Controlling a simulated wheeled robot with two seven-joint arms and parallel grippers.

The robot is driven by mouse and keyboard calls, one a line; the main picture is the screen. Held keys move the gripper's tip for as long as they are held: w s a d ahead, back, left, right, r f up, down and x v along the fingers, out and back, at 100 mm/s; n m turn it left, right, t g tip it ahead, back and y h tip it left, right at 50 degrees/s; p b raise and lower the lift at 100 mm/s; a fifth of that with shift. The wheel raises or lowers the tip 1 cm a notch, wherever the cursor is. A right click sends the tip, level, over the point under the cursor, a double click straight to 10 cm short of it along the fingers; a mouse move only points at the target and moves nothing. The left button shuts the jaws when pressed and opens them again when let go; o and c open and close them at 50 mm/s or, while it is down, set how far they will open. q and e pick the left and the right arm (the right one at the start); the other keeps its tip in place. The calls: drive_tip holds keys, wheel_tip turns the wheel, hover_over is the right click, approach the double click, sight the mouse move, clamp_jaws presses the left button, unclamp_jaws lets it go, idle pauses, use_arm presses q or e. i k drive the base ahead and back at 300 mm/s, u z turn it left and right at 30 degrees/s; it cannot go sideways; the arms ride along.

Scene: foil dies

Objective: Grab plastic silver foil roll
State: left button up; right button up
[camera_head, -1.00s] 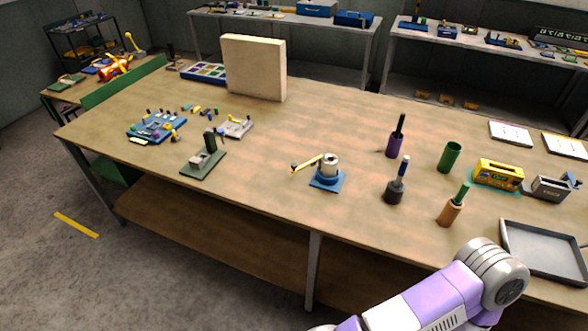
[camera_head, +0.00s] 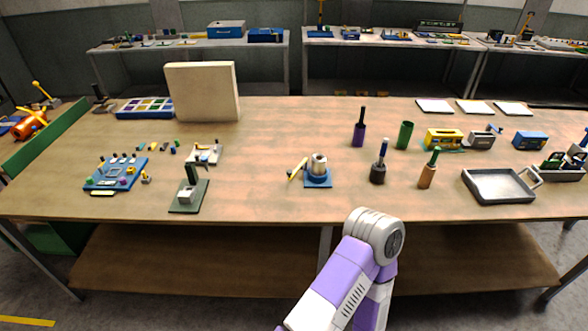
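A small silver-white roll (camera_head: 318,164) stands upright on a blue base (camera_head: 317,180) near the middle of the workbench (camera_head: 260,205). A yellow handle (camera_head: 297,170) sticks out on its left side. I cannot tell for sure that this is the foil roll. One of my arms, purple and white, rises from the bottom centre and bends in front of the bench's front edge. No gripper fingers show in the view, so neither gripper can be placed relative to the roll.
Upright tools and cups, such as a green cup (camera_head: 404,135), stand right of centre. A grey tray (camera_head: 499,186) lies at the right. A beige board (camera_head: 203,91) stands at the back left. A blue fixture (camera_head: 115,173) sits at the left. The bench front centre is clear.

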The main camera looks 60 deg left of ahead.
sight(318, 163)
drive_tip(key=u, duration=2.05)
